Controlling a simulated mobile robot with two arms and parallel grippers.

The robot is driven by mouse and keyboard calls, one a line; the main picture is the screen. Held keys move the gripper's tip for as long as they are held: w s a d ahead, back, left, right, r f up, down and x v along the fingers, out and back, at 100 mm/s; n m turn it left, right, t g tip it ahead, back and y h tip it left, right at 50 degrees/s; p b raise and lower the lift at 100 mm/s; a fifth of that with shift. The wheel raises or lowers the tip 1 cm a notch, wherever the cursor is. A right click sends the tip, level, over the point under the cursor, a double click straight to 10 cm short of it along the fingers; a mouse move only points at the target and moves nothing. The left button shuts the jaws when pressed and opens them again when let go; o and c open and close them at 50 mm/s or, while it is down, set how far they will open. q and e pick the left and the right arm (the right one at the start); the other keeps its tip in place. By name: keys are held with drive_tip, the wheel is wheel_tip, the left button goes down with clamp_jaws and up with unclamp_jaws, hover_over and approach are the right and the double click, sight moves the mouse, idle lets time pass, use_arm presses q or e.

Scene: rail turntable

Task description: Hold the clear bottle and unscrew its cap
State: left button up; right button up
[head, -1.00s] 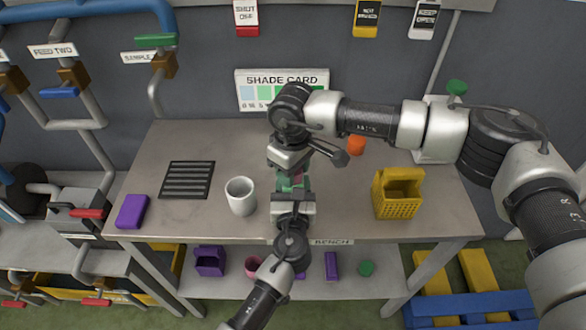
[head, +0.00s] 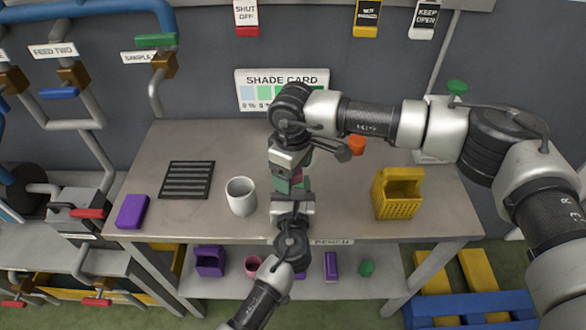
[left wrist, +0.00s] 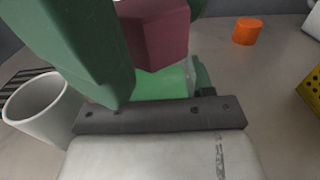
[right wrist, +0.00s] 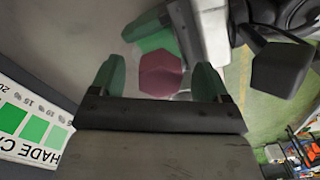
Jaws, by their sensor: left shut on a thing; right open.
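The clear bottle (left wrist: 165,85) stands upright over the bench, greenish where it shows in the left wrist view; most of it is hidden. My left gripper (head: 294,194) is shut on it from the front. Its maroon, angular cap (right wrist: 161,75) is on top, and it also shows in the left wrist view (left wrist: 158,35). My right gripper (right wrist: 160,80) points down from above and is open, one green finger on each side of the cap, with visible gaps. In the head view the grippers hide most of the bottle.
A white mug (head: 241,196) stands left of the bottle, with a black grille (head: 186,180) and purple block (head: 132,211) farther left. An orange cup (head: 356,145) and yellow basket (head: 398,195) are at right. The bench (head: 345,215) is bare between bottle and basket.

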drive_tip(key=shift+r, duration=0.1)
drive_tip(key=shift+r, duration=1.9)
drive_tip(key=m, duration=0.5)
drive_tip(key=shift+m, duration=0.4)
drive_tip(key=m, duration=0.6)
drive_tip(key=shift+f, duration=2.05)
